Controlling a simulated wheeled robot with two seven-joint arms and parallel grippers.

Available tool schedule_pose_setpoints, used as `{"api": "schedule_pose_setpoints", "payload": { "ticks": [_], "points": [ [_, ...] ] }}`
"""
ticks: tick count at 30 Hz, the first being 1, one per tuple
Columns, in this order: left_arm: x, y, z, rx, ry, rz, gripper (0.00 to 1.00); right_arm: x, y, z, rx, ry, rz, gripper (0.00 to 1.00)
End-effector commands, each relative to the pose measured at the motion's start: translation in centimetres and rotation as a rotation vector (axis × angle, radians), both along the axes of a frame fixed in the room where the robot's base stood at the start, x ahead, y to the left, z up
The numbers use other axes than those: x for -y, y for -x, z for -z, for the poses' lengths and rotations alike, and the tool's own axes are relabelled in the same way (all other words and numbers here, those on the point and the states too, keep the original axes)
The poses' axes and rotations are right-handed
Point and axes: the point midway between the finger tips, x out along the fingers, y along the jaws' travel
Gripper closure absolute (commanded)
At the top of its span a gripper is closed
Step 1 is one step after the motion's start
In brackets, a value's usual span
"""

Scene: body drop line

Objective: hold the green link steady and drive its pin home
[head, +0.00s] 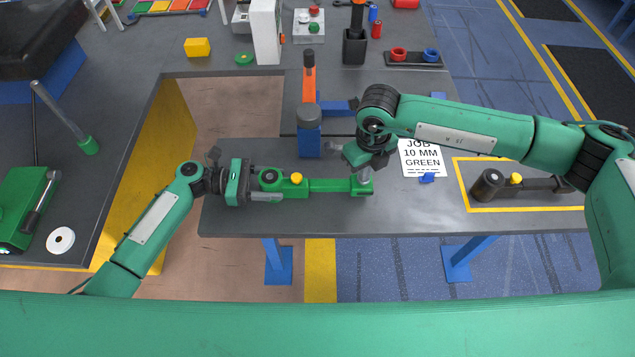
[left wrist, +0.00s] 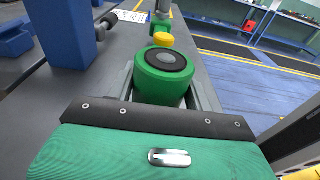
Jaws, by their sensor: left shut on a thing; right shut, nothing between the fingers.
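The green link (head: 330,185) lies level along the front of the grey bench. It has a round boss at its left end, also large in the left wrist view (left wrist: 158,88), and a yellow knob (head: 296,178) on top. I cannot tell whether this knob is the pin. My left gripper (head: 268,184) is shut on the boss, one finger on each side. My right gripper (head: 364,176) is shut and empty, pointing down at the link's right end. It hides part of that end, and I cannot tell whether it touches.
A blue stand (head: 309,141) with an orange-handled tool (head: 308,82) rises behind the link. A sign (head: 422,158) reads "JOB 10 MM GREEN". A dark link (head: 488,186) lies in a yellow outline at the right. The bench front edge is close to the green link.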

Motion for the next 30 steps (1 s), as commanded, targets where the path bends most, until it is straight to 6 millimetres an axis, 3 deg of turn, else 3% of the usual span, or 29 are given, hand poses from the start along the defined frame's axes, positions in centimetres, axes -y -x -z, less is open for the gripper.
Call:
{"api": "schedule_pose_setpoints", "payload": {
  "ticks": [7,30],
  "points": [
    [0.0,0.0,0.1,-0.002,-0.001,0.0,0.83,0.0,0.1,-0.2,-0.002,0.001,-0.001,1.0],
    [-0.1,0.1,0.2,-0.002,-0.003,0.0,0.83,0.0,0.0,-6.5,0.0,0.0,0.0,1.0]
  ]
}}
